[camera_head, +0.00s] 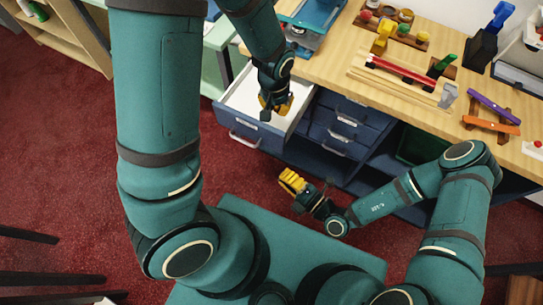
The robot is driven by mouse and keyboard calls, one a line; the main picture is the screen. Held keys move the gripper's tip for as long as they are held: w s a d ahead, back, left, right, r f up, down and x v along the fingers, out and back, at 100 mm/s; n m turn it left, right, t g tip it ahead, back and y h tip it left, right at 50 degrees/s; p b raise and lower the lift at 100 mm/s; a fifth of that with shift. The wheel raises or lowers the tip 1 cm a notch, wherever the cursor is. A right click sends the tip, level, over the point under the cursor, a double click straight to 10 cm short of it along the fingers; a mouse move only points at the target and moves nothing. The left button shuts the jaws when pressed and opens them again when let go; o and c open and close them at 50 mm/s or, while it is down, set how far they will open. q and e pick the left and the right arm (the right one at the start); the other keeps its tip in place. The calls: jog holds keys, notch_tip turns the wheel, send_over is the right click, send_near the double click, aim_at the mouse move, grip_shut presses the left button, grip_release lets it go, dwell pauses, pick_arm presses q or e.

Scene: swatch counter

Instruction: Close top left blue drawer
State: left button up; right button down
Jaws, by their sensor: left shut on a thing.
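The top left blue drawer (240,133) is pulled out of the blue cabinet under the wooden counter. It has a white inside and a pale handle on its front. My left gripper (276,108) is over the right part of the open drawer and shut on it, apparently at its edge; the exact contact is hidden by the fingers. My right gripper (291,181), with yellow fingers, hangs in front of the cabinet, below and apart from the drawer. Whether its fingers are open or shut is unclear.
More blue drawers (345,125), shut, are right of the open one. The wooden counter (335,75) above holds a blue tray (315,15), a rack with a red bar (402,73), and purple and orange pieces. Red carpet (60,160) is clear at the left.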

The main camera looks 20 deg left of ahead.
aim_at(268, 147)
pick_arm(q)
jog(key=shift+f+b, duration=0.35)
jog(key=shift+f, duration=0.25)
jog(key=shift+b, duration=0.3)
pick_arm(e)
jog(key=w+a, duration=0.7)
jog(key=a, duration=0.1)
jog(key=shift+a, duration=0.35)
